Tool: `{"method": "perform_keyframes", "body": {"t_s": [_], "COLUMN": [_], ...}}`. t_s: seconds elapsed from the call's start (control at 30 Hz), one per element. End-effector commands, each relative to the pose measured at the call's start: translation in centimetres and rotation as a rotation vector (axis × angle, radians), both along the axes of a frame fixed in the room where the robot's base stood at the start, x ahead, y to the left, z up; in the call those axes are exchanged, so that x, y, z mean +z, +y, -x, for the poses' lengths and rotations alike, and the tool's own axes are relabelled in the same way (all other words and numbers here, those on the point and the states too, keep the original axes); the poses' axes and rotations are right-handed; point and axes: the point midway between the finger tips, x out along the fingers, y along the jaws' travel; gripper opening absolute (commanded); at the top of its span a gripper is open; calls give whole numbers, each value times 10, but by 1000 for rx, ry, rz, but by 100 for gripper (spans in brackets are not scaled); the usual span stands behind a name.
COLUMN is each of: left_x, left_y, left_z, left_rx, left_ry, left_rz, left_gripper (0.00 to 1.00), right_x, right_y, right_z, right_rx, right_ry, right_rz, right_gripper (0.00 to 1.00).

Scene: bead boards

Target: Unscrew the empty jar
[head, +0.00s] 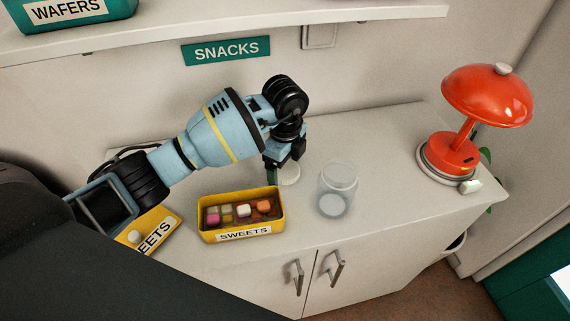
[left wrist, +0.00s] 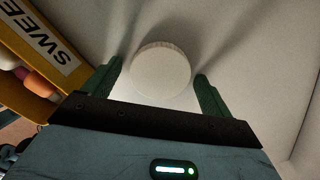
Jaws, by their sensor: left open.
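The clear glass jar (head: 337,190) stands upright on the counter with no lid visible on it, and looks empty. A round white lid (head: 288,174) is on the counter to the left of the jar, apart from it. My left gripper (head: 284,166) is open and points down at the lid. In the left wrist view the lid (left wrist: 161,70) shows between the two green fingers, with gaps on both sides. In the head view the gripper partly hides the lid. My right gripper is not in view.
A yellow SWEETS tin (head: 241,234) with several sweets stands open left of the jar. A yellow SWEETS lid (head: 151,232) lies further left, partly behind my arm. A red lamp (head: 455,154) stands at the right end. Counter between jar and lamp is clear. A shelf (head: 235,27) hangs above.

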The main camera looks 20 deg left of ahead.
Motion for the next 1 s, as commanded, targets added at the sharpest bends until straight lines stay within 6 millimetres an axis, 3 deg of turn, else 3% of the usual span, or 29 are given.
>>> {"method": "perform_keyframes", "body": {"t_s": [0.5, 1.0], "left_x": [70, 77], "left_y": [0, 0], "left_z": [-1, 0], "left_rx": [1, 0], "left_ry": [-3, 0], "left_rz": [1, 1], "left_gripper": [85, 85], "right_x": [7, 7], "right_y": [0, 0], "right_z": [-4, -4], "right_rx": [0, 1], "right_ry": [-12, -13], "right_rz": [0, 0], "right_gripper": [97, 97]}}
